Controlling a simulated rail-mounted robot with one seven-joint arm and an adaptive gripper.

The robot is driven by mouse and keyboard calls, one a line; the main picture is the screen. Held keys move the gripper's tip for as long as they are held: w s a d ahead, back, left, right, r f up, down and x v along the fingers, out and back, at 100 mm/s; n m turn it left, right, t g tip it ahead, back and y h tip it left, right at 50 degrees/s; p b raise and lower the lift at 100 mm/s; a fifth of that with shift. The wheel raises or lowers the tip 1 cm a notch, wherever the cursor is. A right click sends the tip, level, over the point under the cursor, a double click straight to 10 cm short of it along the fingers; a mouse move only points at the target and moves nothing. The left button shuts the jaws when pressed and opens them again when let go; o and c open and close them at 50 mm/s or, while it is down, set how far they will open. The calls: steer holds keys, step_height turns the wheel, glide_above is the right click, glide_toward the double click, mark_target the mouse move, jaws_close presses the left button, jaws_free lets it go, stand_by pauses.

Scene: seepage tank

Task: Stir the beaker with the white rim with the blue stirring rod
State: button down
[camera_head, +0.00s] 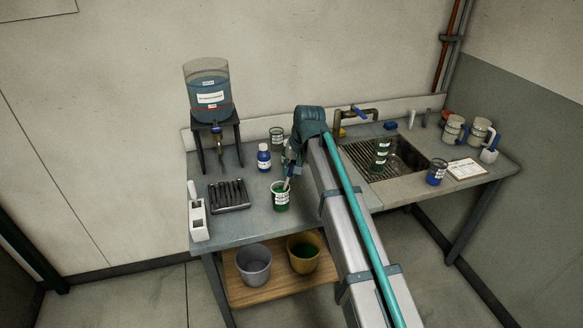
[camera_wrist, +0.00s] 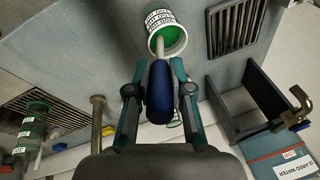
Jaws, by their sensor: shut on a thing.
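The beaker with the white rim (camera_head: 280,197) stands upright near the front edge of the counter and holds green liquid. It shows at the top of the wrist view (camera_wrist: 167,40). My gripper (camera_wrist: 159,88) is shut on the thick blue handle of the stirring rod (camera_wrist: 160,100). The rod's pale shaft runs from the handle into the mouth of the beaker. In the head view, my gripper (camera_head: 289,162) is just above and behind the beaker, and the rod (camera_head: 287,184) slants down into it. The rod's lower tip is hidden inside the beaker.
A dark slotted rack (camera_head: 229,195) lies left of the beaker. A blue bottle (camera_head: 263,157) and another beaker (camera_head: 276,137) stand behind. A water tank (camera_head: 207,95) on a stand is at back left. The sink (camera_head: 408,157) holds a green-marked vessel (camera_head: 380,155).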

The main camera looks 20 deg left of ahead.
mark_target(287, 182)
steer(key=shift+b+x, duration=1.25)
steer(key=shift+x, duration=2.4)
steer(key=shift+w+d+r, duration=0.1)
